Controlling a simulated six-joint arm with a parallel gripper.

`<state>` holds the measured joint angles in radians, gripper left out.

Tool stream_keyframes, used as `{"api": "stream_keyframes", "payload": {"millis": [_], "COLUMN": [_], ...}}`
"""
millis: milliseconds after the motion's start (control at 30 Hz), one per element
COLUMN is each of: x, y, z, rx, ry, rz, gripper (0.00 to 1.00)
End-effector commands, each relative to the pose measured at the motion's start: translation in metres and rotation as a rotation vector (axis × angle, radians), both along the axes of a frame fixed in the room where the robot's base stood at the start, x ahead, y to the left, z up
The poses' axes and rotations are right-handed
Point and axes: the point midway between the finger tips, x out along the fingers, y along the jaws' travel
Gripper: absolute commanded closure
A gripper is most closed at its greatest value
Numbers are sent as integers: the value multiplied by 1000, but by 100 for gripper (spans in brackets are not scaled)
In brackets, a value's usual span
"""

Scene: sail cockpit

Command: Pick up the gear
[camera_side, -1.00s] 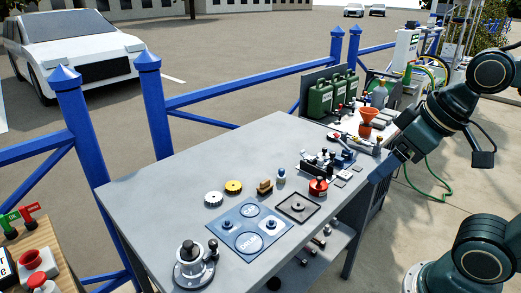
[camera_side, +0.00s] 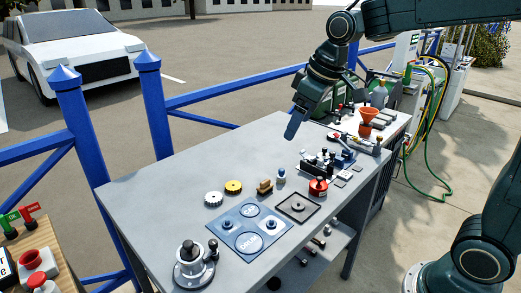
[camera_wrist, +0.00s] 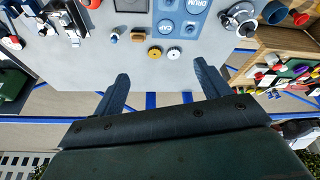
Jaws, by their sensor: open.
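Two small toothed, gear-like discs lie side by side on the grey table: a white-silver one (camera_side: 214,199) and a yellow one (camera_side: 233,187). In the wrist view the silver disc (camera_wrist: 173,53) and the yellow disc (camera_wrist: 155,52) appear beyond the fingertips, between the two finger lines. I cannot tell which is the task's gear. My gripper (camera_side: 291,131) is above the far part of the table, behind and to the right of the discs. In the wrist view my gripper (camera_wrist: 161,70) has its fingers wide apart, with nothing between them.
A blue marked board (camera_side: 223,233), a dark square tray (camera_side: 312,218), a wooden block (camera_side: 265,187) and a winch (camera_side: 193,265) stand near the discs. A red can (camera_side: 318,187) and a metal mechanism are to the right. The table's left part is clear.

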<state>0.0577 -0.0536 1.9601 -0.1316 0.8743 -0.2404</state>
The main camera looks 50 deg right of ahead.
Motion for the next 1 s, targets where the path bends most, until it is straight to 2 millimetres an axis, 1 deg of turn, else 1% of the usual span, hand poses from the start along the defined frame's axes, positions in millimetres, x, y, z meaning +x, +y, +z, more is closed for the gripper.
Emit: {"api": "stream_keyframes", "payload": {"millis": [33, 100, 367, 600, 800, 900, 1000], "x": [13, 29, 87, 136, 170, 182, 189], "y": [-1, -2, -6, -12, -16, -18, -19], "z": [-5, -11, -42, -81, -118, -133, -143], "rx": [-1, -3, -7, -6, -4, -2, -1], "ry": [11, 18, 49, 74, 92, 98, 101], "rz": [13, 34, 116, 190, 249, 271, 286], "gripper": [25, 25, 25, 25, 25, 25, 25]}}
